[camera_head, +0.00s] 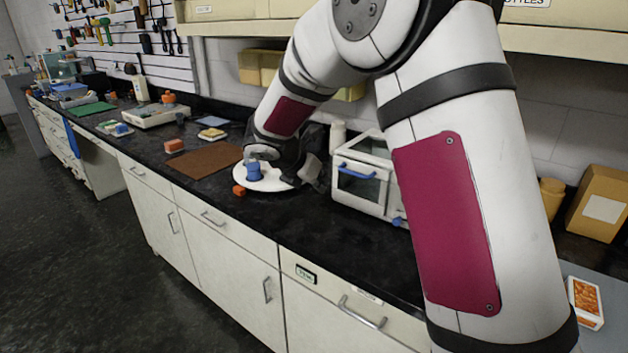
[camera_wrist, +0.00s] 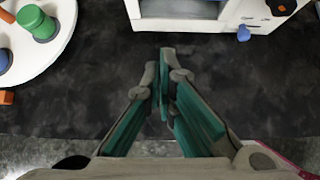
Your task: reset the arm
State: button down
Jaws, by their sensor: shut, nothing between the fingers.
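My gripper (camera_wrist: 164,85) is shut and empty in the wrist view, its fingertips together above the bare black counter. In the head view my arm reaches down over the counter, and my gripper is beside the white round plate (camera_head: 268,184), between it and the white box with a window (camera_head: 360,178). The fingertips are hard to make out there. The plate carries a blue piece (camera_head: 253,170). In the wrist view the plate (camera_wrist: 55,48) is at the upper left with a green piece (camera_wrist: 38,24), and the white box (camera_wrist: 205,26) is at the top.
An orange block (camera_head: 239,190) lies by the plate's edge. A brown mat (camera_head: 207,160) lies to the left with a reddish block (camera_head: 175,145) near it. A cardboard box (camera_head: 598,203) and a tray of orange bits (camera_head: 586,300) are at the right. The counter's front strip is clear.

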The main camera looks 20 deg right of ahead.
jog(key=s+r+m+g+y, duration=0.1)
jog(key=s+r+m, duration=0.3)
jog(key=s, duration=0.3)
jog(key=s+r+m+p, duration=0.1)
jog(key=s+r+m, duration=0.25)
jog(key=s, duration=0.35)
jog(key=s+r+m+g+y, duration=0.1)
jog(key=s+r+m, duration=0.2)
jog(key=s+m, duration=0.3)
jog(key=s+a+m+y, duration=0.2)
jog(key=s+m, duration=0.3)
jog(key=s, duration=0.5)
jog(key=s+a+m+t+y+p, duration=0.1)
jog(key=s+a+m+y, duration=0.2)
jog(key=s+m, duration=0.3)
jog(key=s, duration=0.4)
jog(key=shift+s+a, duration=0.2)
jog(key=shift+a, duration=0.2)
